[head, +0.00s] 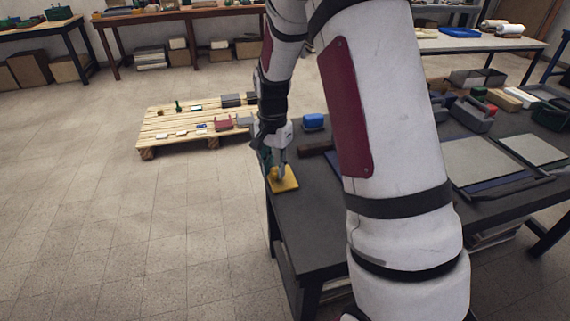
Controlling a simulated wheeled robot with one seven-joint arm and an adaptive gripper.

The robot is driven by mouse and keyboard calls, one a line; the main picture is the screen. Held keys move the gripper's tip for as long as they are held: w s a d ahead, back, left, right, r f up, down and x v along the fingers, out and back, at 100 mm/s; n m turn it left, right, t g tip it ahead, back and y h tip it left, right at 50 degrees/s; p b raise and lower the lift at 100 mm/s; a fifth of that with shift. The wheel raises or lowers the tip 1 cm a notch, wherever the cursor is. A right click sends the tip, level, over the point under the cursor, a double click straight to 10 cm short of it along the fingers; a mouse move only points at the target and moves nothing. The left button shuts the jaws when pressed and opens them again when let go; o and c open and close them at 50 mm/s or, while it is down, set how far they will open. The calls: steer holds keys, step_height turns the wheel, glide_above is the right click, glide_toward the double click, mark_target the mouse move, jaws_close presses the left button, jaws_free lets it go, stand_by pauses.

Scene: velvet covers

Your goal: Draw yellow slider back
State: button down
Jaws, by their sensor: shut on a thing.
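The yellow slider (289,185) is a small flat yellow piece at the left edge of the dark table (305,235). My gripper (278,172) points down at it and is shut on its upper part. The fingertips are small in this view, and the exact contact is partly hidden. My own white arm fills the middle of the view and covers part of the table.
A blue object (313,121) and a dark brown block (315,148) lie on the table behind the slider. Grey toolboxes (462,116) and flat panels (485,163) are on the right. A pallet (180,140) with small items stands on the floor left of the table. The floor (150,240) at left is clear.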

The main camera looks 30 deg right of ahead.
mark_target(272, 170)
steer(key=shift+w+a, duration=0.15)
steer(key=shift+a, duration=0.15)
steer(key=c, duration=1.3)
jaws_free()
steer(key=shift+a, duration=0.1)
steer(key=shift+c, duration=0.2)
steer(key=shift+r, duration=0.15)
steer(key=shift+r, duration=0.35)
step_height(272, 170, up, 11)
